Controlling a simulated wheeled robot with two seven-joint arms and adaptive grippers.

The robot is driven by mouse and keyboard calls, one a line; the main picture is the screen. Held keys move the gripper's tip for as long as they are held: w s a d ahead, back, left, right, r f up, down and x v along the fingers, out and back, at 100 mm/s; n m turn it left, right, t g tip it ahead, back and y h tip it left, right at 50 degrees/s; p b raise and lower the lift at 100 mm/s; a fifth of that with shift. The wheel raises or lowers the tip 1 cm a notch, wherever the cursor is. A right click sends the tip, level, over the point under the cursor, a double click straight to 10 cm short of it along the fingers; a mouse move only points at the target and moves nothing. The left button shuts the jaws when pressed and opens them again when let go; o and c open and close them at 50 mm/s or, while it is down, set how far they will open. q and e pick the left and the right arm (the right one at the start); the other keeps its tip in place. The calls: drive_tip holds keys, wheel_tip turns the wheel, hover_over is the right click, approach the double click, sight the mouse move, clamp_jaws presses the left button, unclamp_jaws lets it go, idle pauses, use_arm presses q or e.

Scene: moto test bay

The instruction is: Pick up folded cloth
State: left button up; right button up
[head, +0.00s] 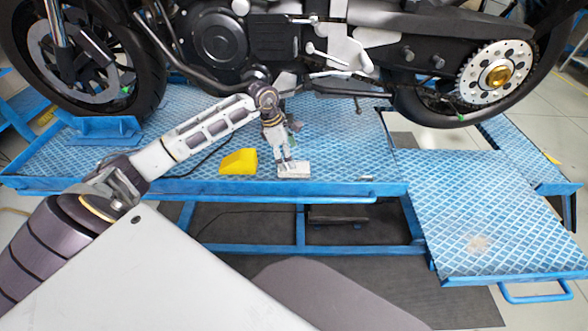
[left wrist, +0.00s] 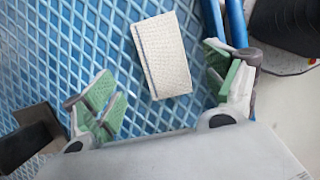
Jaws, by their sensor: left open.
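The folded cloth (head: 293,170) is a small white rectangle lying flat on the blue lift platform, close to its front edge. It also shows in the left wrist view (left wrist: 162,55), textured, with a dark stripe along one side. My left gripper (head: 286,157) points down just above the cloth in the head view. In the left wrist view my left gripper (left wrist: 165,95) is open, its green-padded fingers spread to either side of the cloth, with nothing between the pads at their tips. The cloth appears beyond the fingertips, apart from them. My right gripper is not in view.
A yellow block (head: 238,162) lies on the blue platform (head: 210,178) left of the cloth. A motorcycle (head: 290,45) stands over the platform behind my gripper. A dark cable runs across the platform left of my gripper. A lower blue ramp (head: 490,215) lies at the right.

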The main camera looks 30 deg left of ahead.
sight(303, 170)
use_arm(q)
drive_tip(key=shift+d+f, duration=0.2)
drive_tip(key=shift+f, duration=0.3)
drive_tip(key=shift+x, duration=2.05)
drive_tip(key=shift+c, duration=0.3)
drive_tip(key=c, duration=0.9)
drive_tip(key=shift+c, duration=0.3)
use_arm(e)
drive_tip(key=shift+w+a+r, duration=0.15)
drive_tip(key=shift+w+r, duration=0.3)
